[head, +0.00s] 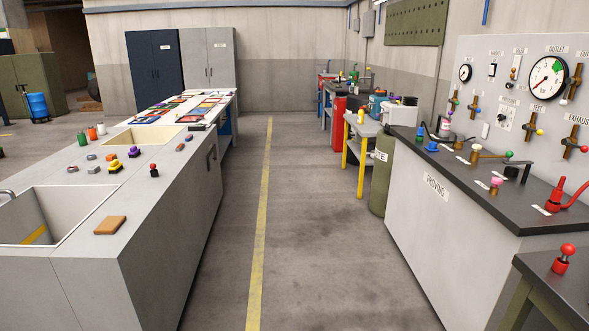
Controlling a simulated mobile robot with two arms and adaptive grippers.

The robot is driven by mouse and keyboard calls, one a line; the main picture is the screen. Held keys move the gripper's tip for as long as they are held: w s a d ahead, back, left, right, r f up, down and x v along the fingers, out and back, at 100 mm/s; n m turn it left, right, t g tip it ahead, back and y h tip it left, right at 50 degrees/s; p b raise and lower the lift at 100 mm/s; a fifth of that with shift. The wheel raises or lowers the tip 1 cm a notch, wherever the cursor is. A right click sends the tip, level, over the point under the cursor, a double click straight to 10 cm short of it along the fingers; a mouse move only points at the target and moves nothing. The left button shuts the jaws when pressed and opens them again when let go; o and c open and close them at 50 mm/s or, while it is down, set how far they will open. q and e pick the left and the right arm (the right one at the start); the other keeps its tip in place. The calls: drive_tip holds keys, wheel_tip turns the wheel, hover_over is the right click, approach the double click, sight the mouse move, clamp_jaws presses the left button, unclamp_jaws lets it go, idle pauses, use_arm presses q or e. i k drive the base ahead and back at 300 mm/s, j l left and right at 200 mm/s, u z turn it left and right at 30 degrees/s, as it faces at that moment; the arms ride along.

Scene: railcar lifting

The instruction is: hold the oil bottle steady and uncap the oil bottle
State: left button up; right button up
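I cannot make out the oil bottle with certainty. A small yellow container (361,116) stands on the yellow-legged bench at the middle right, too small to identify. Several small bottle-like items stand at the far left edge of the left counter: a green one (82,139), an orange-red one (92,133) and a white one (102,129). Their caps are too small to tell. Neither of my grippers is in view.
A long grey counter (170,215) with a sink runs along the left. A dark-topped proving bench (470,195) with gauges above stands at right. A green drum (380,185) stands beyond it. The aisle floor (310,230) between is clear, with a yellow line.

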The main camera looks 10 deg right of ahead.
sight(361, 113)
drive_tip(key=i+l+z, duration=0.3)
drive_tip(key=i, duration=0.65)
drive_tip(key=i+z, duration=0.35)
drive_tip(key=i, duration=2.75)
drive_tip(key=i+l, duration=0.1)
drive_tip(key=i, duration=2)
drive_tip(key=i+j+z, duration=0.15)
drive_tip(key=i+j, duration=0.2)
